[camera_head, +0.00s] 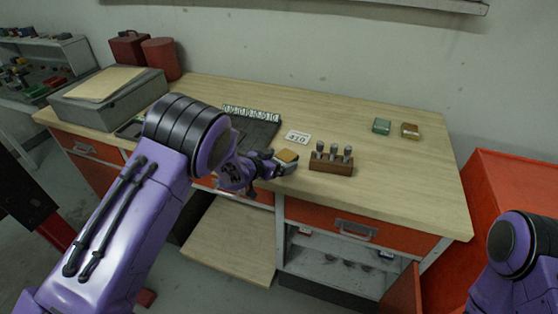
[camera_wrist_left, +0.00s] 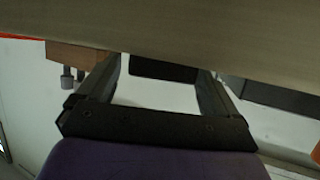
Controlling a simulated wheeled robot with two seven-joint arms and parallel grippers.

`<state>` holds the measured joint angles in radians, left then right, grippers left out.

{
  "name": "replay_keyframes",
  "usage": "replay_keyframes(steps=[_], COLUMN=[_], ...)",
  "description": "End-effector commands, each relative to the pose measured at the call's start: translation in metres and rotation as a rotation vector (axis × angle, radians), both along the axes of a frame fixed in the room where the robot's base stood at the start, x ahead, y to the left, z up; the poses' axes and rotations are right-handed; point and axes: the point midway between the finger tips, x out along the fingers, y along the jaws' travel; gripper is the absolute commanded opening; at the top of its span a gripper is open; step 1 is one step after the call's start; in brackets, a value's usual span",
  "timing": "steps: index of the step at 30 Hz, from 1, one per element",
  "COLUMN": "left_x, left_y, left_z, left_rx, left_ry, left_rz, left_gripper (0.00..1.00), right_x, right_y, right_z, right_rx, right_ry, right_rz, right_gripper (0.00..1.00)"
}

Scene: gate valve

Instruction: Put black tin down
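My left gripper (camera_head: 280,164) is over the front part of the workbench, to the left of a wooden peg block. A small tin with a tan top and dark side (camera_head: 287,156) sits at its fingertips. In the left wrist view, the spread fingers of the left gripper (camera_wrist_left: 160,78) have a black tin (camera_wrist_left: 165,70) between them, and the gripper looks shut on it. The bench hides part of the tin there. I cannot tell whether the tin touches the bench. My right gripper is out of view.
The wooden peg block (camera_head: 331,164) stands just right of the tin. A white label card (camera_head: 298,137) and a dark mat (camera_head: 262,131) lie behind and left. A green tin (camera_head: 382,125) and a brown tin (camera_head: 410,130) sit at back right. The bench's right part (camera_head: 410,190) is clear.

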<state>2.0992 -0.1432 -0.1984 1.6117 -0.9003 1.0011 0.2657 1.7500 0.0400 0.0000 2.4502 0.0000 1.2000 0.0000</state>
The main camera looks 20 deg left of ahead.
Motion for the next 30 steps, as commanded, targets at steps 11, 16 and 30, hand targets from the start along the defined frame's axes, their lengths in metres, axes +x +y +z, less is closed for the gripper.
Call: replay_keyframes(steps=[11,16,30], left_x=[-0.003,-0.035,-0.101], left_y=[0.002,0.017,0.046], left_z=[0.006,0.018,0.05], left_rx=[0.001,0.0,-0.001], left_ry=[-0.001,-0.001,-0.001], left_rz=[0.001,0.004,0.0], left_gripper=[0.95,0.95,0.95], right_x=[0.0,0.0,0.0], right_y=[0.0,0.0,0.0], right_z=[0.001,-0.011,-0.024], right_rx=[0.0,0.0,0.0], right_ry=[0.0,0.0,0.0], right_rz=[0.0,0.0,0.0], right_gripper=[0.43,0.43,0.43])
